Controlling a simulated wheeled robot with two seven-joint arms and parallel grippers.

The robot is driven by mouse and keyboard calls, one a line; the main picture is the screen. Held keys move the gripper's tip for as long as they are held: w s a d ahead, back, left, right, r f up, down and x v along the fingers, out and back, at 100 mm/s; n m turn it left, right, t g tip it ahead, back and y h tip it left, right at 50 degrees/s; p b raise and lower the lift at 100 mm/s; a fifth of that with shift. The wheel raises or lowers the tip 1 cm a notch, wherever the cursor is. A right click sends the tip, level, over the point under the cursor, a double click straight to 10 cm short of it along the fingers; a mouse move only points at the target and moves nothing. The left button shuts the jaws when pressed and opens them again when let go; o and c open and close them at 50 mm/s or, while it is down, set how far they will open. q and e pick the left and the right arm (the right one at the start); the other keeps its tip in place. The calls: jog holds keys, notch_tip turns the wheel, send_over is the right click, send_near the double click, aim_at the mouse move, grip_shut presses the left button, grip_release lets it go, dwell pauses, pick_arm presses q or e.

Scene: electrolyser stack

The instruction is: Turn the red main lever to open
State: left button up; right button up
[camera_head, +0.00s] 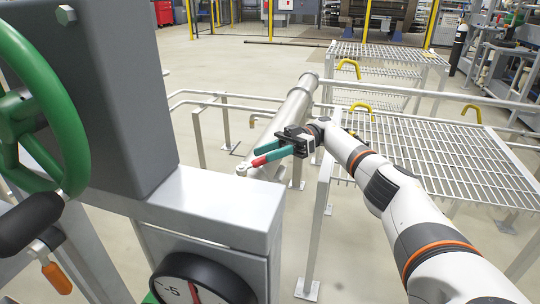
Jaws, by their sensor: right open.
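A short red piece (258,161) with a pale rounded end (241,170) shows beside the upright housing's metal ledge, in front of the large pipe. It looks like the red lever, but most of it is hidden. My right gripper (259,153) has a black body and teal fingers, and reaches in from the right. Its fingers are apart, and the lower one lines up with the red piece; I cannot tell whether they touch. A small orange-red handle (56,278) also shows at the lower left, under the green wheel. My left gripper is not in view.
A green handwheel (50,90) with a black grip and a dark grey housing (110,90) fill the left. A round gauge (195,285) sits below the metal ledge (215,205). A metal pipe (297,100), rails and grated racks (430,150) stand behind and beside my right arm.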

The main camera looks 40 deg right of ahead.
notch_tip(320, 180, up, 8)
jog(key=p, duration=0.3)
jog(key=shift+r, duration=0.15)
